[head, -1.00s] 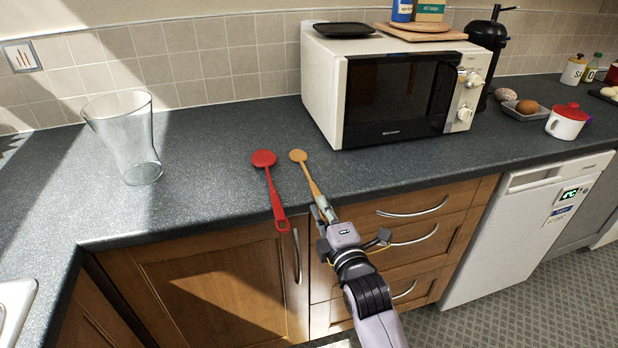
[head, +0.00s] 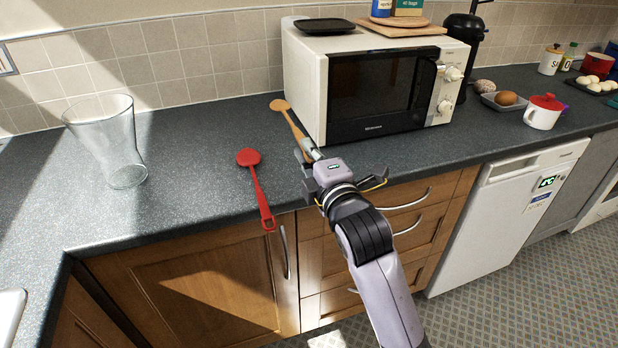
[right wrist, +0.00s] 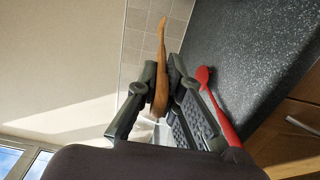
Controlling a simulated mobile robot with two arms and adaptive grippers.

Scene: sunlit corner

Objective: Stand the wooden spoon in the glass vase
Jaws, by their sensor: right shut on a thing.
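The wooden spoon (head: 287,117) is held by its handle in my right gripper (head: 309,152), with its round head pointing up and away toward the left of the microwave. In the right wrist view the wooden spoon (right wrist: 161,75) sits between the two shut fingers (right wrist: 163,92). The glass vase (head: 107,142) is clear and empty, standing upright on the counter at the left, well apart from the spoon. My left gripper is not in view.
A red spoon (head: 256,185) lies on the counter between the vase and my right gripper, its handle over the front edge. The microwave (head: 370,85) stands close behind my right gripper. The counter (head: 195,150) is clear between vase and red spoon.

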